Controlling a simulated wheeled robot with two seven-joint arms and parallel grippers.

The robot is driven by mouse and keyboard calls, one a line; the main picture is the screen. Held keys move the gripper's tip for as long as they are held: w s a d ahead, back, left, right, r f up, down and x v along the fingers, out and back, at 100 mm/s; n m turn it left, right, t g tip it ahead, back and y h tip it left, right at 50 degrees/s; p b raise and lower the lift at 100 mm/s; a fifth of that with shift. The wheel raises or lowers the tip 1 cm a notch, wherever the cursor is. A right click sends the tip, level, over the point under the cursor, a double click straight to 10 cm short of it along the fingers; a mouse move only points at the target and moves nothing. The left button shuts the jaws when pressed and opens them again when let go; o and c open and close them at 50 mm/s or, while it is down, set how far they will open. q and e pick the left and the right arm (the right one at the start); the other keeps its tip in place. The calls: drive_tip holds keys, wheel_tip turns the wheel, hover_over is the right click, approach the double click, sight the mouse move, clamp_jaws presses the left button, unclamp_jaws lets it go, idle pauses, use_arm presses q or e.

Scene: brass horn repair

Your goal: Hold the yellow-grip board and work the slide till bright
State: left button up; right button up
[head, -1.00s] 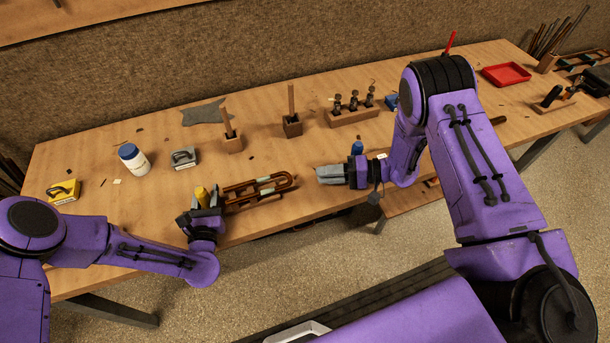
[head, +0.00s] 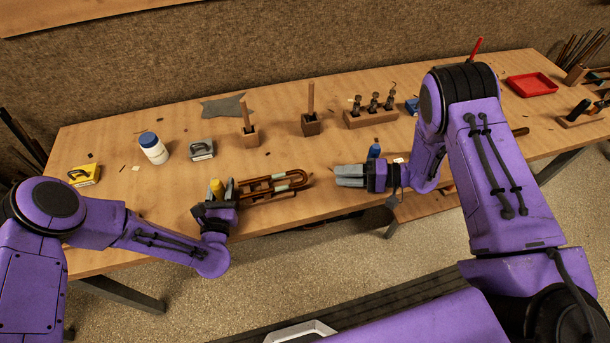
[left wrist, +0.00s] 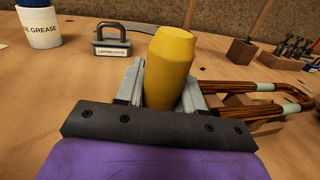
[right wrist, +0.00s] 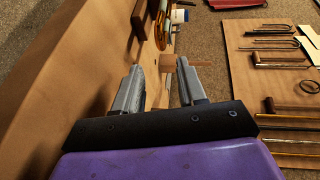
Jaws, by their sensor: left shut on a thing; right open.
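The yellow grip (head: 217,188) stands upright at the near edge of the bench, beside the left end of the slide. My left gripper (head: 219,191) is shut on it. In the left wrist view, the yellow grip (left wrist: 171,65) sits between both fingers. The slide (head: 272,186), a long U of brown, dull tubes with pale bands, lies to the right of the grip; it also shows in the left wrist view (left wrist: 235,87). My right gripper (head: 350,177) is right of the slide's bend, apart from it. In the right wrist view its fingers (right wrist: 160,88) are apart and empty.
A grease jar (head: 153,150), a grey lapping paste block (head: 202,151) and a yellow handled block (head: 84,175) stand at left. Wooden holders (head: 312,126) and a tool rack (head: 371,117) stand behind. A blue upright thing (head: 374,151) is near my right gripper. A red tray (head: 532,85) lies far right.

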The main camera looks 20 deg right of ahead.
sight(304, 175)
drive_tip(key=x, duration=1.1)
drive_tip(key=shift+w+a, duration=0.1)
drive_tip(key=shift+a, duration=0.1)
clamp_jaws()
